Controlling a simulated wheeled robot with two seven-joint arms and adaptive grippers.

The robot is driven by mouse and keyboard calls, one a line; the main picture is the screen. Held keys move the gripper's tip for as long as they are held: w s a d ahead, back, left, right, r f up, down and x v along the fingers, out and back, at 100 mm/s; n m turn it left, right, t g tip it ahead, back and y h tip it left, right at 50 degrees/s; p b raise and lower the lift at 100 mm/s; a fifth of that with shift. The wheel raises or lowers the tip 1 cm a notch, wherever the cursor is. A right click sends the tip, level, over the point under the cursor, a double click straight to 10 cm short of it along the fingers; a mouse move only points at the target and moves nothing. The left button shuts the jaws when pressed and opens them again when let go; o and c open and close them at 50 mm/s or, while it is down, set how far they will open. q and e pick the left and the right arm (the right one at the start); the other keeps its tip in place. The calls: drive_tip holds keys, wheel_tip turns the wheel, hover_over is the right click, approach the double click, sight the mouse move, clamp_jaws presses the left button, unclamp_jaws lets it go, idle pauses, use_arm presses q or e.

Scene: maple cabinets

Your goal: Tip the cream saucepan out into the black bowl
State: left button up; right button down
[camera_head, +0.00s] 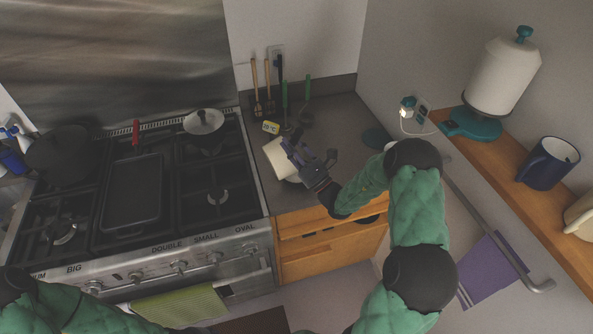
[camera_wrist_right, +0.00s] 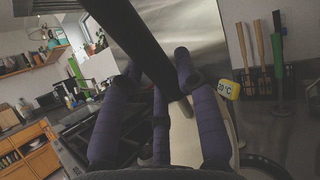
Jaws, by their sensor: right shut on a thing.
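The cream saucepan (camera_head: 275,157) is held tilted above the counter beside the stove. My right gripper (camera_head: 303,160) is shut on its dark handle, which runs between the fingers (camera_wrist_right: 165,110) in the right wrist view. There, part of the cream pan wall (camera_wrist_right: 233,133) shows behind the fingers. A dark curved rim (camera_wrist_right: 266,165) at the lower right of that view looks like the black bowl, mostly hidden. In the head view the bowl is largely covered by the pan and gripper. The pan's inside is not visible. My left gripper is out of the picture.
A stove with a griddle pan (camera_head: 133,192), a dark pan (camera_head: 60,155) and a small pot (camera_head: 203,121) is on the left. Utensils (camera_head: 268,88) and a yellow thermometer (camera_head: 270,127) stand behind. A wooden shelf on the right holds a blue mug (camera_head: 548,163).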

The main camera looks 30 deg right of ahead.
drive_tip(key=shift+d+r+m+t+h, duration=0.15)
drive_tip(key=shift+d+m+h, duration=0.15)
drive_tip(key=shift+d+m, duration=0.2)
drive_tip(key=shift+d+r+m+t+h, duration=0.15)
drive_tip(key=shift+d+m+h, duration=0.15)
drive_tip(key=shift+d+m, duration=0.15)
drive_tip(key=shift+f, duration=0.1)
drive_tip(key=a+f+n+g+y, duration=0.2)
drive_tip(key=a+n+g+y, duration=0.1)
drive_tip(key=a+n, duration=0.4)
drive_tip(key=shift+w+a+y+b, duration=0.2)
drive_tip(key=shift+a+y+b, duration=0.1)
drive_tip(key=shift+a+y, duration=0.1)
drive_tip(key=shift+w+a+f+n+g+h+b, duration=0.2)
drive_tip(key=shift+a+f+n+g+b, duration=0.8)
drive_tip(key=shift+a+f+n, duration=1.35)
drive_tip(key=shift+w+a+f+n+g+h+b, duration=0.2)
drive_tip(key=shift+a+f+n+g+b, duration=0.45)
drive_tip(key=shift+a+f+n+g, duration=1.6)
drive_tip(key=shift+w+a+f+n+g+h+b, duration=0.2)
drive_tip(key=shift+a+f+n+b, duration=0.9)
drive_tip(key=shift+a, duration=2.35)
